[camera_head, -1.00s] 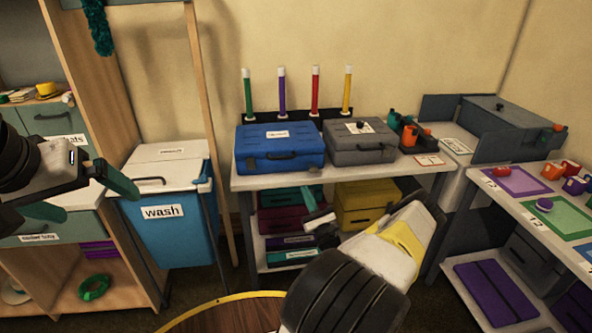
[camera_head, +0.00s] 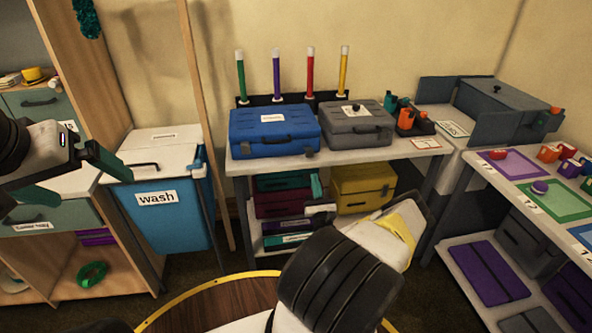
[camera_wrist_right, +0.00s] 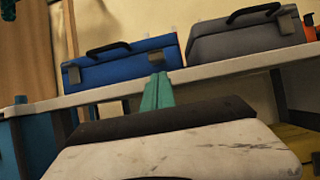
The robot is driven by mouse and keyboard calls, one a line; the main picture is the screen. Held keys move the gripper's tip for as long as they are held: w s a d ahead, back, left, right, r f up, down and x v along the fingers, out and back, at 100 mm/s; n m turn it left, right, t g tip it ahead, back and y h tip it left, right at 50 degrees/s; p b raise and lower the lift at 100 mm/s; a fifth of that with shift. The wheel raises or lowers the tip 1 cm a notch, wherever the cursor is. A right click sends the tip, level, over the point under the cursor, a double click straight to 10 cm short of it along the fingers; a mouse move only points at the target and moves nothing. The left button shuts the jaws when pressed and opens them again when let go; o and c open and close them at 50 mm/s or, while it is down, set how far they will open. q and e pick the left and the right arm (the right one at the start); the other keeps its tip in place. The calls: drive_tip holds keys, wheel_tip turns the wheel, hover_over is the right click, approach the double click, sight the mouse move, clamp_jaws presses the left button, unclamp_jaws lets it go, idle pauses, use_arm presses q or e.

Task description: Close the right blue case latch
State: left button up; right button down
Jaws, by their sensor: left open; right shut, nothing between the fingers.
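The blue case (camera_head: 262,137) stands closed on the tabletop, with a dark handle on its front. Its right latch (camera_head: 310,152) is a small grey tab at the front right corner; I cannot tell whether it is fastened. My left gripper (camera_head: 75,172) is open and empty at the far left.
A grey case (camera_head: 355,124) stands close beside the blue one. Coloured tubes (camera_head: 310,73) stand behind them. The white tabletop edge (camera_head: 270,164) lies between my right gripper and the case. Several cases fill the shelf below.

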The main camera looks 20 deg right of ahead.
sight(312, 166)
drive_tip(key=x, duration=0.6)
drive_tip(key=shift+w+r, duration=0.15)
